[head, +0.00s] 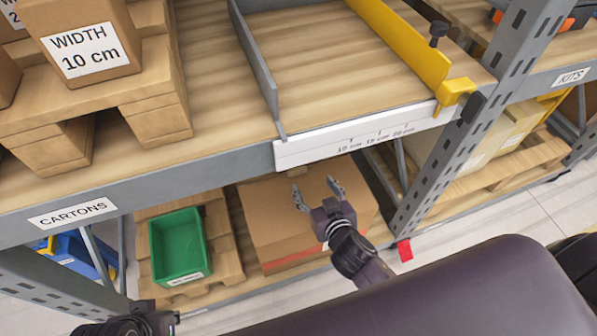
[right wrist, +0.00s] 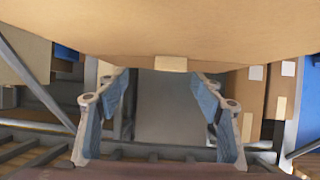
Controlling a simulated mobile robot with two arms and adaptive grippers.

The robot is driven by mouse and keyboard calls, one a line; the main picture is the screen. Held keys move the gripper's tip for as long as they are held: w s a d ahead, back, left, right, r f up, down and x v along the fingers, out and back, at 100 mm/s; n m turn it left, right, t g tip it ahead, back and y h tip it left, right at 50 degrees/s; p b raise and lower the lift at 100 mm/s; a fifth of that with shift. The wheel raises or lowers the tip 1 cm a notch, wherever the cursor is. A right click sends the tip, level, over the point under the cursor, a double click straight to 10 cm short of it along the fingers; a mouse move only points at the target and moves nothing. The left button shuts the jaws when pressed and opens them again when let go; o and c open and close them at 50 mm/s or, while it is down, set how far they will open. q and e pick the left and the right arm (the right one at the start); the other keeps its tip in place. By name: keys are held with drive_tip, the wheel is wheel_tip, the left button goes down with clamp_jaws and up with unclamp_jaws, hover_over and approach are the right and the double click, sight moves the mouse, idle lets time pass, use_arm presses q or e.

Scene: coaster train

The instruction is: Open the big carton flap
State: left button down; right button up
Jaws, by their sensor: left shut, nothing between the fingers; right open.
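The big carton (head: 270,215) is a brown box with a red band low on its front, on the lower shelf under the white ruler edge. My right gripper (head: 318,190) is open in front of and over its top, with nothing between the fingers. In the right wrist view, brown cardboard (right wrist: 160,28) with a small pale tab (right wrist: 171,64) fills the top of the picture, beyond the open fingers (right wrist: 160,110). I cannot tell whether the fingers touch the carton, and the flap looks closed. My left gripper (head: 165,318) is shut and empty at the bottom left, mostly cut off.
A green bin (head: 178,246) stands left of the carton on a pallet. The shelf beam (head: 150,185) and white ruler strip (head: 350,138) pass above the carton.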

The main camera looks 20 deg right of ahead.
sight(298, 171)
drive_tip(key=shift+w+a+t+y, duration=0.3)
drive_tip(key=shift+w+a, duration=0.2)
drive_tip(key=shift+a, duration=0.2)
drive_tip(key=shift+w+a+f, duration=0.1)
drive_tip(key=shift+w+f, duration=0.05)
drive_tip(key=shift+w, duration=0.2)
drive_tip(key=b+x, duration=0.1)
drive_tip(key=x, duration=0.6)
drive_tip(key=shift+b, duration=0.4)
clamp_jaws()
